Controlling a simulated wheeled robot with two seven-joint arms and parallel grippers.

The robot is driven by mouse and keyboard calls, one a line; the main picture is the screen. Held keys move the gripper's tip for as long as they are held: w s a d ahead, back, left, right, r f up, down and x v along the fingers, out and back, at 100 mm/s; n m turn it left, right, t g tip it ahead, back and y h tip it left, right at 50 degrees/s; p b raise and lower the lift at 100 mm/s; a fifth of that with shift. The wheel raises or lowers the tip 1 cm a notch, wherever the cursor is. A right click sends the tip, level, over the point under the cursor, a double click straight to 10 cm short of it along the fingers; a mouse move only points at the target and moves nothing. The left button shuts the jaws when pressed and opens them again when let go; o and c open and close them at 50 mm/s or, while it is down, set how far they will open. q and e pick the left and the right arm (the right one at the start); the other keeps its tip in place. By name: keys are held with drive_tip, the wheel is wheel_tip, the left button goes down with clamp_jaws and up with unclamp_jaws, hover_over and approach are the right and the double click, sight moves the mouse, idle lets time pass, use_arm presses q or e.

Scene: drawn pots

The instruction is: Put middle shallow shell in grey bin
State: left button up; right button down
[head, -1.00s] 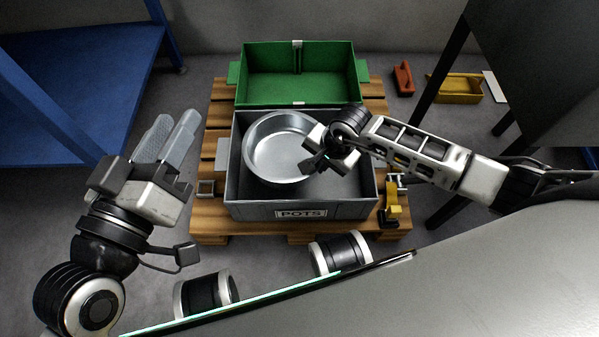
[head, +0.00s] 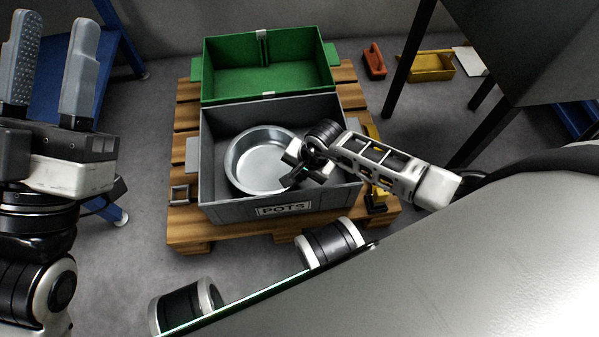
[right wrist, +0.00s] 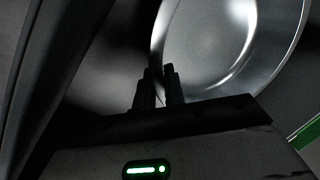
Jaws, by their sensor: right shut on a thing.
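A shallow round metal shell (head: 262,163) sits inside the grey bin (head: 282,209), which carries a "POTS" label on its front. The shell also shows in the right wrist view (right wrist: 215,45). My right gripper (head: 291,178) reaches into the bin from the right and is shut on the shell's right rim. In the right wrist view the fingers (right wrist: 160,85) meet at the rim. I cannot tell whether the shell touches the bin floor. My left gripper (head: 47,70) is at the far left, its two fingers apart and pointing up, with nothing between them.
The grey bin stands on a wooden pallet (head: 185,225) with an empty green bin (head: 265,75) behind it. A yellow toolbox (head: 430,67) and a red tool (head: 375,60) lie on the floor at the back right. A dark table leg (head: 408,60) stands right of the pallet.

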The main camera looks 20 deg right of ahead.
drive_tip(key=c, duration=1.8)
unclamp_jaws()
drive_tip(key=shift+f, duration=0.15)
drive_tip(key=o, duration=0.3)
use_arm(q)
drive_tip(key=shift+s+r+m+h, duration=0.1)
drive_tip(key=shift+r+m+h, duration=0.1)
drive_tip(key=shift+m+h, duration=0.1)
